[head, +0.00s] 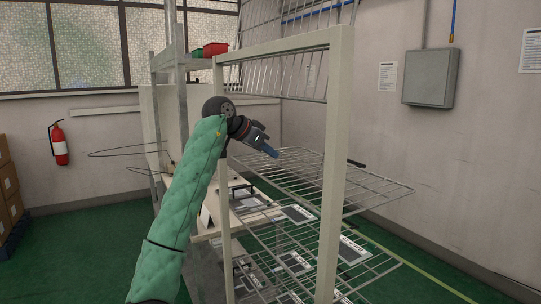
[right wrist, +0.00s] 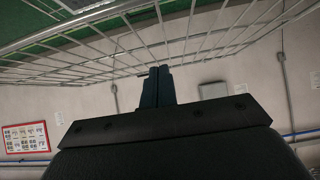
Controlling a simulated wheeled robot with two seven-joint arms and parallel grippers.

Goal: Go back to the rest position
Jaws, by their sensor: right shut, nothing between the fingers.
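My right arm in its green padded cover reaches up in the head view, and my right gripper (head: 270,152) points right and slightly down. It is shut and empty, inside the outline of the rack's pale frame (head: 337,150), close to the back-left edge of a wire shelf (head: 370,187). In the right wrist view the two dark fingers (right wrist: 157,85) lie together, with shelf wires (right wrist: 190,35) crossing just beyond them; I cannot tell whether they touch. My left gripper is not in view.
A tilted wire rack (head: 285,75) stands above my gripper. Red and green bins (head: 210,50) sit on a shelf behind. A grey wall box (head: 430,78) hangs at right, a fire extinguisher (head: 58,143) at left.

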